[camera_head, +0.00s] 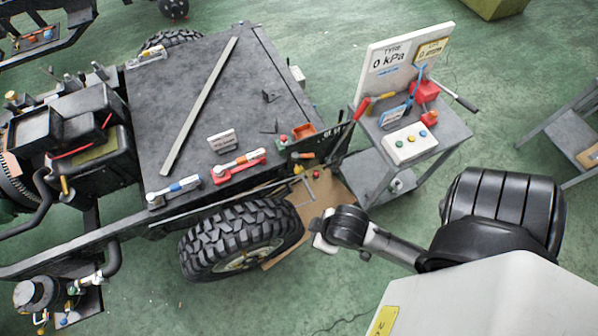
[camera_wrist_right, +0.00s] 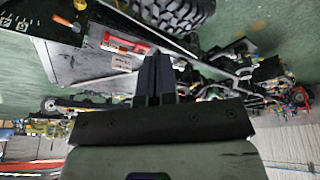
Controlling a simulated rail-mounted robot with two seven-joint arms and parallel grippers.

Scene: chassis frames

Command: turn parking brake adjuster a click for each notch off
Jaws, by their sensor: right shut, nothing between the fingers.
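A lever with an orange handle on a red base (camera_head: 238,165) sits near the front edge of the dark chassis deck (camera_head: 190,110). A similar lever with a blue handle (camera_head: 173,191) sits to its left, and a small orange-tipped lever (camera_head: 302,155) is at the deck's right corner. I cannot tell which part is the parking brake adjuster. My right gripper (camera_head: 322,243) is just right of the tyre (camera_head: 240,240), clear of the levers. In the right wrist view its fingers (camera_wrist_right: 155,78) are shut together and empty; the red base (camera_wrist_right: 125,43) shows beyond them. My left gripper is not in view.
A grey cart (camera_head: 440,130) at the right holds a white button box (camera_head: 410,143), red tools and a gauge board (camera_head: 400,55) reading 0 kPa. A brown board (camera_head: 325,190) lies beside the tyre. A long grey bar (camera_head: 200,105) lies on the deck. Green floor is open in front.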

